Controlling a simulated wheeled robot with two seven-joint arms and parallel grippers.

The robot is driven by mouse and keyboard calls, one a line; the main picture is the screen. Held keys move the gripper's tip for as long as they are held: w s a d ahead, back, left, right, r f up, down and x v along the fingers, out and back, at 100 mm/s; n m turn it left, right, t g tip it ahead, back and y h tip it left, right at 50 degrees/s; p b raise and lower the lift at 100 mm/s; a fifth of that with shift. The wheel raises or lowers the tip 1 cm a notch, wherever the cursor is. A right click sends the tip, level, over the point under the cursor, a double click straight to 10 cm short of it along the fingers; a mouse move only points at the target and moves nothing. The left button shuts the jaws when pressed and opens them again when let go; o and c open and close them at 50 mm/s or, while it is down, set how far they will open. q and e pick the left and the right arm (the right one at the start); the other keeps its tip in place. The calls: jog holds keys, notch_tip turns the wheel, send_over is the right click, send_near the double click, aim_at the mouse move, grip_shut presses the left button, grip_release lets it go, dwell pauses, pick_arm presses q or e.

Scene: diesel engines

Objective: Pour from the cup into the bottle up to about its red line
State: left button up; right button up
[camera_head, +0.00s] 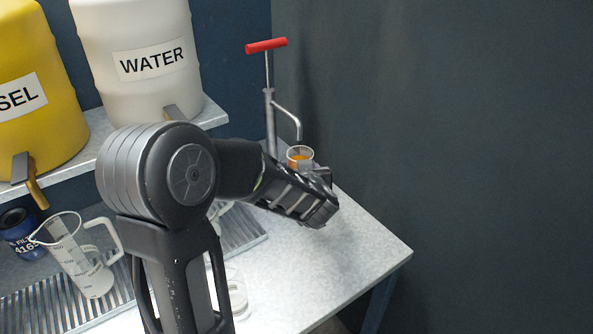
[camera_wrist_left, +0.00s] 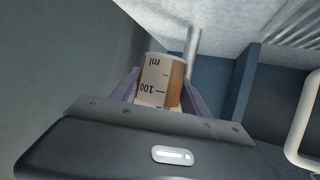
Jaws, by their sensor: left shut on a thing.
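A small clear cup (camera_head: 300,154) with orange-amber liquid in it is under the spout of the hand pump, near the back of the bench. My left gripper (camera_head: 312,170) is shut on the cup. The left wrist view shows the cup (camera_wrist_left: 160,78) between the two fingers, with its 100 ml mark upside down in the picture and brownish liquid along one side. I cannot make out a bottle with a red line in either view; my arm hides part of the bench. My right gripper is not in view.
The hand pump (camera_head: 269,110) has a red handle. A clear measuring jug (camera_head: 78,258) and a blue filter can (camera_head: 22,235) stand at the left by a ribbed tray (camera_head: 40,310). White WATER (camera_head: 150,85) and yellow barrels (camera_head: 35,115) stand behind. The bench's right front is clear.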

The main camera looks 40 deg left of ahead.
pick_arm(q)
jog(key=w+d+f+m+t+h, duration=0.1)
jog(key=d+m+h, duration=0.3)
jog(key=d, duration=0.8)
jog(key=w+d+f+m+t+h, duration=0.1)
jog(key=d+m+h, duration=0.4)
jog(key=d, duration=0.8)
jog(key=shift+w+d+f+t+h, duration=0.15)
jog(key=shift+w+f+t+h, duration=0.2)
jog(key=shift+f+t, duration=0.55)
jog(key=shift+r, duration=0.25)
